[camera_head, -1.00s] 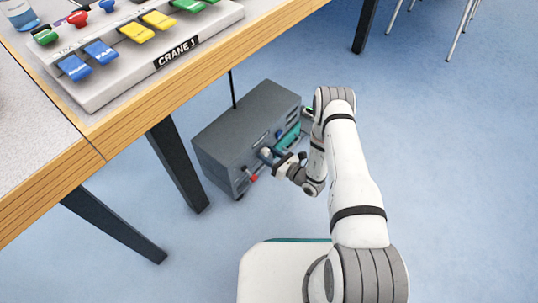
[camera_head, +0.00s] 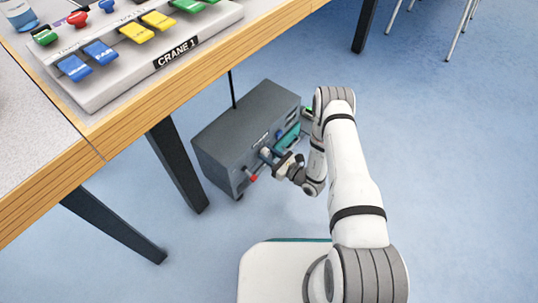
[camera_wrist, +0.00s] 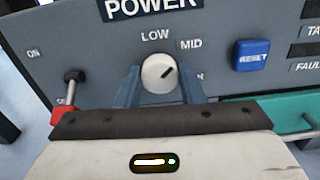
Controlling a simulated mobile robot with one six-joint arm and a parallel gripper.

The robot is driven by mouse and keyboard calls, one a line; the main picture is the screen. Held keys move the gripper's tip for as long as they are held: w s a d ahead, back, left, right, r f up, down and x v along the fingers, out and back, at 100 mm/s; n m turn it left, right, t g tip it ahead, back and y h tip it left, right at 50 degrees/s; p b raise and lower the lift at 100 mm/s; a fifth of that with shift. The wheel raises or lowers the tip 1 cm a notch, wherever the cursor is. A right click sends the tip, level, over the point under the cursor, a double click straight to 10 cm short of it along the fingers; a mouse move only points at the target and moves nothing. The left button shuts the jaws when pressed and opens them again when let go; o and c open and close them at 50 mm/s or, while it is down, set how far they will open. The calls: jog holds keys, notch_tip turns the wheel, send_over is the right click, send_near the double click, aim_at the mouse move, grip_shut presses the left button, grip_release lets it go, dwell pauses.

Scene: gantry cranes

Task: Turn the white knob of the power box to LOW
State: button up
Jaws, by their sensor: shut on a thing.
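The power box (camera_head: 240,118) is a dark grey case on the floor by the table. Its white knob (camera_wrist: 159,70) shows in the wrist view under the POWER label, with LOW straight above and MID to the upper right. A third label to the knob's right is partly hidden by a finger. My gripper (camera_wrist: 159,88) has a blue-grey finger on each side of the knob and is shut on it. In the head view my gripper (camera_head: 271,157) is at the box's front panel.
Left of the knob is a toggle lever (camera_wrist: 72,88) with a red part and an ON label. Right are a blue RESET button (camera_wrist: 251,55) and a teal part (camera_wrist: 270,115). The table (camera_head: 130,115) with the CRANE 1 panel overhangs nearby; its dark leg (camera_head: 177,165) stands left of the box.

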jog(key=n, duration=0.4)
jog(key=shift+n, duration=0.3)
jog(key=n, duration=0.4)
jog(key=shift+w+d+n, duration=0.1)
jog(key=shift+n, duration=0.3)
jog(key=o, duration=1)
jog(key=p+v, duration=0.2)
jog(key=v, duration=0.5)
jog(key=shift+s+d+p, duration=0.25)
jog(key=shift+s+p, duration=0.05)
jog(key=shift+p, duration=0.1)
